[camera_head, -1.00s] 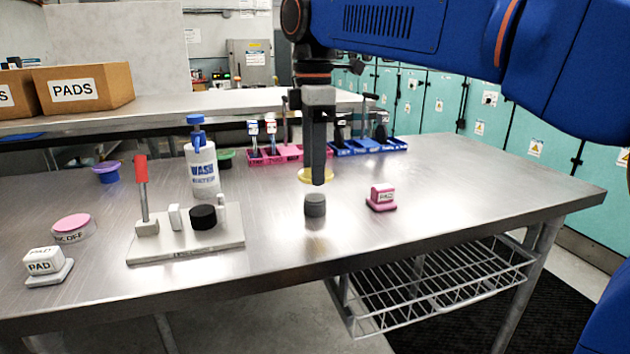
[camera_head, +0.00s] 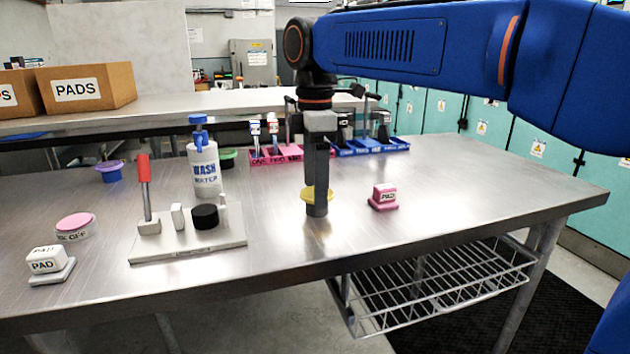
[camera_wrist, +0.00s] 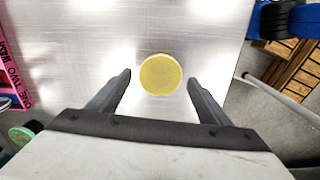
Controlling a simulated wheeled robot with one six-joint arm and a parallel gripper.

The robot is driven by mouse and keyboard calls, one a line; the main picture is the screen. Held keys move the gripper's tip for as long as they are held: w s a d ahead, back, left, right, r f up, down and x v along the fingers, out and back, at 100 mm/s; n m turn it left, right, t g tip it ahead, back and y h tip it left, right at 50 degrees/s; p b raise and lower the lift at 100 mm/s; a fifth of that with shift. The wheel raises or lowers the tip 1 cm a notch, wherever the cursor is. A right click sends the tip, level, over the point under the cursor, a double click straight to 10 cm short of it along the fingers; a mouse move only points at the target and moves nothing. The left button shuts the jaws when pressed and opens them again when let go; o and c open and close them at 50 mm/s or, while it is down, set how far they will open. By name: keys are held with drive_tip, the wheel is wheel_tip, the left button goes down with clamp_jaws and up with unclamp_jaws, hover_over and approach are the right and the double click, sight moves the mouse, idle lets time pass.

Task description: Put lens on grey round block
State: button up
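The lens, a translucent yellow disc, shows on both sides of my front finger in the head view (camera_head: 304,195). In the wrist view the lens (camera_wrist: 160,74) lies flat between my two spread fingers, with a clear gap on each side. My gripper (camera_head: 317,212) points straight down over the middle of the table; in the wrist view its fingers (camera_wrist: 158,82) are open. The grey round block cannot be seen now; it stood where my finger and the lens are, so it appears hidden behind and under them. Whether the lens touches it cannot be seen.
A pink PAD block (camera_head: 384,197) stands just right of my gripper. A white board (camera_head: 188,249) with a red-handled tool and black cylinder lies to the left. A wash bottle (camera_head: 204,165) and pink and blue trays (camera_head: 370,147) stand behind. The table front is clear.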

drive_tip(key=shift+r, duration=0.15)
wheel_tip(320, 180, up, 12)
idle(0.6)
